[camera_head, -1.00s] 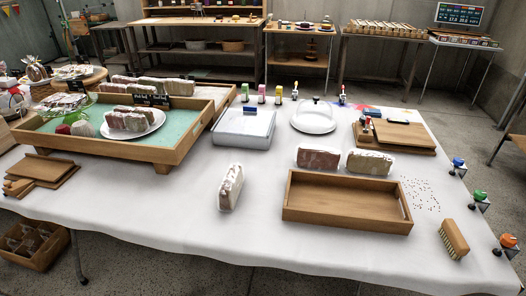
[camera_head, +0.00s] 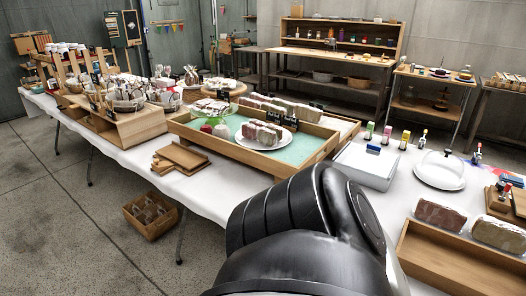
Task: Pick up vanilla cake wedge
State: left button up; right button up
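No piece can be told for sure as the vanilla cake wedge. Wrapped pale and brown cake pieces (camera_head: 262,133) stand on a white plate in the green-lined wooden tray (camera_head: 312,158). More wrapped pieces (camera_head: 283,108) stand in a row behind them. Two wrapped reddish and pale pieces, one at the left (camera_head: 440,216) and one at the right (camera_head: 497,233), stand on the white table behind an empty wooden tray (camera_head: 450,262). A black link of my own arm fills the bottom middle and hides part of the table. Neither gripper shows.
A grey-white box (camera_head: 367,165) and a domed white plate (camera_head: 439,177) stand right of the green-lined tray. Stacked wooden boards (camera_head: 180,158) lie at its left. A wooden crate (camera_head: 150,214) is on the floor, where the left side is open.

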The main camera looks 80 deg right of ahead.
aim_at(489, 231)
jog(key=u, duration=5.6)
